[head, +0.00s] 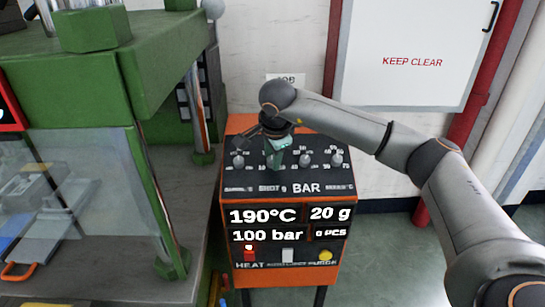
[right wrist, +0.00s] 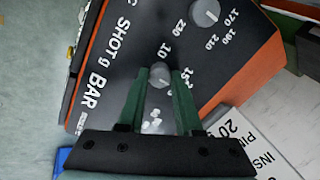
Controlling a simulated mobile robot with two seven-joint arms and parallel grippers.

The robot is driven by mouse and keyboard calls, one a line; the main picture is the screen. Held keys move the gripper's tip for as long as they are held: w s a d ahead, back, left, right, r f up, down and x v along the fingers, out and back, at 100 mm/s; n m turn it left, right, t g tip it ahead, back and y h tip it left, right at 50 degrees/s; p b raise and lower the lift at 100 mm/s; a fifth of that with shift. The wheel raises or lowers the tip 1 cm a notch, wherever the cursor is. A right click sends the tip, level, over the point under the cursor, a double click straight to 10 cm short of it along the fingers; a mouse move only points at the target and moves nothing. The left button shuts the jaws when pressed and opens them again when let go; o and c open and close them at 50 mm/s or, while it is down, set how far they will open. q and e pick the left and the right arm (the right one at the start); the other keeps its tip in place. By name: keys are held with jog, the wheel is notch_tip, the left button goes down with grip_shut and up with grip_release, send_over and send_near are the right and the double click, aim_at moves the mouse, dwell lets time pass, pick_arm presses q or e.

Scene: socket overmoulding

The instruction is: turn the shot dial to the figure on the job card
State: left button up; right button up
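The control box's dial panel (head: 322,174) has a row of grey dials; the shot dial is hidden behind my right gripper (head: 276,152) in the head view. In the right wrist view the shot dial (right wrist: 160,75) sits between the two green fingertips of that gripper (right wrist: 160,77). The fingers are apart; I cannot tell whether they press on the dial. The display (head: 330,213) reads 20 g. The job card (head: 286,77) is on the wall, mostly covered by my right arm; a white sheet (right wrist: 275,140) in the wrist view shows only partial text. My left gripper is out of view.
A left-hand dial (head: 238,160), a bar dial (head: 305,160) and a right-hand dial (head: 337,158) flank the gripper closely. Buttons, one red (head: 249,254), line the box's lower front. A green press (head: 75,90) with a clear guard stands at left. Floor is open at right.

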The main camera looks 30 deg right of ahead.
jog(key=o, duration=0.4)
jog(key=v, duration=1.2)
jog(key=shift+s+r, duration=0.1)
jog(key=shift+r, duration=0.15)
jog(key=shift+a+f, duration=0.1)
